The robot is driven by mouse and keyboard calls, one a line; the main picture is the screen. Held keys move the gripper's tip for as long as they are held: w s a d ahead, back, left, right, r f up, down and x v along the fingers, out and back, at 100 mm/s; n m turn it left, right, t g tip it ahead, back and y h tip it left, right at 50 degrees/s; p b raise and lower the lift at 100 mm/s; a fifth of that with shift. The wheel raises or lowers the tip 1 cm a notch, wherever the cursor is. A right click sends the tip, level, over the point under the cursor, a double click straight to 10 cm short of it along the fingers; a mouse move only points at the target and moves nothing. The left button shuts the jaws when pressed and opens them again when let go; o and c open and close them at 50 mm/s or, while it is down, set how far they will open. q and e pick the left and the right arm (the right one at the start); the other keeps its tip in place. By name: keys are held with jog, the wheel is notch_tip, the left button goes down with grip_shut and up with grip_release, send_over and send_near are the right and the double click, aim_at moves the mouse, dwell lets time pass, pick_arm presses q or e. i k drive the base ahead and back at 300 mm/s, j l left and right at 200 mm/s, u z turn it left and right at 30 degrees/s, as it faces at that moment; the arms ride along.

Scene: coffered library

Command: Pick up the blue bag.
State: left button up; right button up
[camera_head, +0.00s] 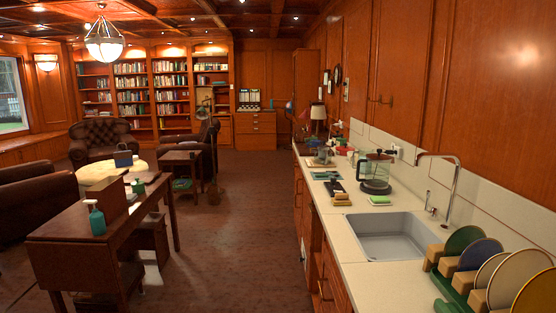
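Neither of my grippers shows in the head view.
The dark wooden desk (68,232) with a teal spray bottle (96,218) stands front left. A counter with a sink (389,238) runs along the right. The middle floor (236,240) is clear.

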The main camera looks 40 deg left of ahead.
aim_at(124, 158)
jog(key=u, duration=2.45)
jog(key=i+z, duration=0.2)
jog(key=i, duration=0.4)
jog(key=i+j+z, duration=0.2)
jog(key=i, duration=0.35)
jog(key=i+j+z, duration=0.2)
jog(key=i, duration=0.4)
jog(key=i+z, duration=0.35)
jog(key=i, duration=3.7)
jog(key=i+u, duration=0.15)
jog(key=i, duration=0.35)
jog(key=i+u, duration=0.2)
jog(key=i, duration=0.3)
jog(key=i+l+u, duration=0.15)
jog(key=i, duration=0.35)
jog(key=i+l+u, duration=0.2)
jog(key=i, duration=0.3)
jog(key=i+j+u, duration=0.4)
jog(key=i+u, duration=0.4)
jog(key=i+j+u, duration=0.1)
jog(key=i+u, duration=0.75)
jog(key=i+l+u, duration=0.25)
jog(key=u, duration=0.15)
